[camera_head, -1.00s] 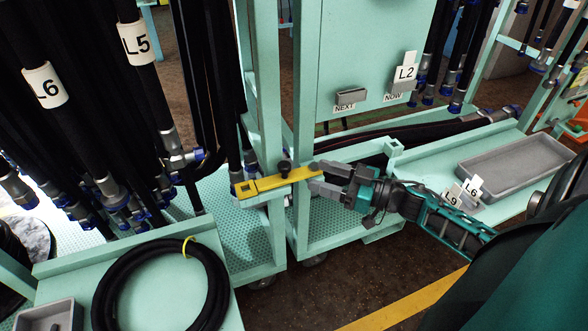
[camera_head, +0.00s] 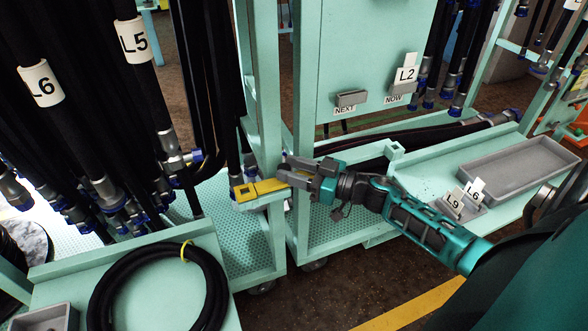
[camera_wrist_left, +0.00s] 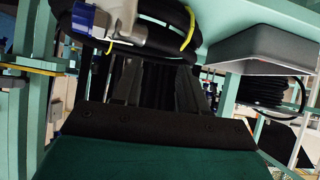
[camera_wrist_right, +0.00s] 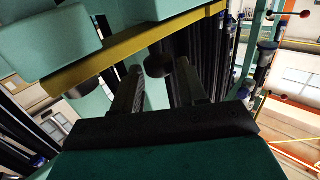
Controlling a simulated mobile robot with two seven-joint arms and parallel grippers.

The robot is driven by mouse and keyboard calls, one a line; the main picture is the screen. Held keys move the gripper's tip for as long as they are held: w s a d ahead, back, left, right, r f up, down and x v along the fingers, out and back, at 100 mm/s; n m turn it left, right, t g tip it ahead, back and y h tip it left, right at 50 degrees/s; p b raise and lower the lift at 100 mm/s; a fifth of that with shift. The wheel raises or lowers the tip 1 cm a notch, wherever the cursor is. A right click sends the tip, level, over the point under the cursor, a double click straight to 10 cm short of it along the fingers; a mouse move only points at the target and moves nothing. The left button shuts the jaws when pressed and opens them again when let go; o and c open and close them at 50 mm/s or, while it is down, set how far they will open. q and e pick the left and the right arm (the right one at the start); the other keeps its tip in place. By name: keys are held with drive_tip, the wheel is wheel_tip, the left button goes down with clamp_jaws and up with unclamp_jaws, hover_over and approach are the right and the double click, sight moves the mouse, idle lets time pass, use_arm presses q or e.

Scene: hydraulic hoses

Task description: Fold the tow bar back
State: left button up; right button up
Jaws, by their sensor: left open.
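The yellow tow bar (camera_head: 262,187) lies across the gap between two teal carts in the head view. It also crosses the upper right wrist view (camera_wrist_right: 130,52) diagonally. My right gripper (camera_head: 286,169) is at the bar's right part and hides it there. In the right wrist view my right gripper (camera_wrist_right: 159,76) has its fingers apart, with a dark round knob (camera_wrist_right: 157,64) between or just beyond the tips; contact is not clear. My left gripper (camera_wrist_left: 158,75) is open and empty in the left wrist view; it is outside the head view.
A coiled black hose (camera_head: 160,300) with a yellow tie lies on the left cart's shelf. Hanging hoses crowd the left. A grey tray (camera_head: 515,166) is on the right shelf. Hose and metal fitting (camera_wrist_left: 125,20) are close above my left fingers.

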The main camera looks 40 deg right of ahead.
clamp_jaws()
idle(0.3)
drive_tip(key=shift+s+y, duration=0.1)
drive_tip(key=shift+y, duration=0.2)
